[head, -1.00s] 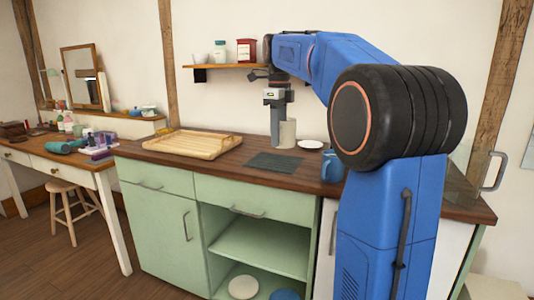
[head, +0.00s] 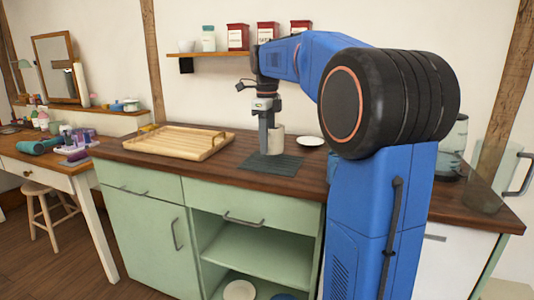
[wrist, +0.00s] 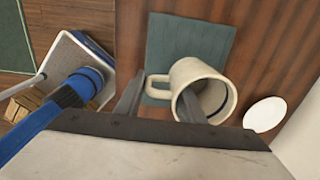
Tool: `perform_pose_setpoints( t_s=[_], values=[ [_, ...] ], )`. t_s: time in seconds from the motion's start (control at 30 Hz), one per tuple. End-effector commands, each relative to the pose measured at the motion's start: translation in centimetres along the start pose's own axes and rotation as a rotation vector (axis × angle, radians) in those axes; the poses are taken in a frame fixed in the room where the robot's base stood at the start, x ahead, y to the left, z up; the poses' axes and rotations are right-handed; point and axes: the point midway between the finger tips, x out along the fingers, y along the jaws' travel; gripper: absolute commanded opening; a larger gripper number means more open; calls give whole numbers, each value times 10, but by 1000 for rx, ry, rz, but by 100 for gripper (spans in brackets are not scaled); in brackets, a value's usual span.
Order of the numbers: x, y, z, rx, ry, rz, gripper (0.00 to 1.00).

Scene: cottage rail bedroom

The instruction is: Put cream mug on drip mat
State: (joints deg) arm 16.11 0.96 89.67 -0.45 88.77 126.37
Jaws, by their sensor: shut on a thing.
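The cream mug (head: 277,138) is upright at the back edge of the dark green-grey drip mat (head: 270,167) on the wooden counter. My gripper (head: 265,150) points down at the mug's left side and is shut on it. In the wrist view, the mug (wrist: 214,75) has its handle between my two fingers (wrist: 158,100), with one finger over or in its mouth. There the mug overlaps a corner of the mat (wrist: 185,40). I cannot tell whether the mug's base touches anything.
A wooden tray (head: 180,143) lies to the left on the counter. A white saucer (head: 311,141) lies to the right of the mug. A shelf (head: 215,54) with several canisters hangs on the wall behind. A glass jar (head: 455,145) stands at the right.

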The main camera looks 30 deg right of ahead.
Motion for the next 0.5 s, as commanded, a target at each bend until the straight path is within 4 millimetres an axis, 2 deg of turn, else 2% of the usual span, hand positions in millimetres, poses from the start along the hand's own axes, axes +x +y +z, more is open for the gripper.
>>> perform_pose_setpoints(
  t_s=[0.23,0.5],
  values=[
    [32,1,0,0,1,1,0],
    [36,0,0,0,-1,-1,0]
  ],
)
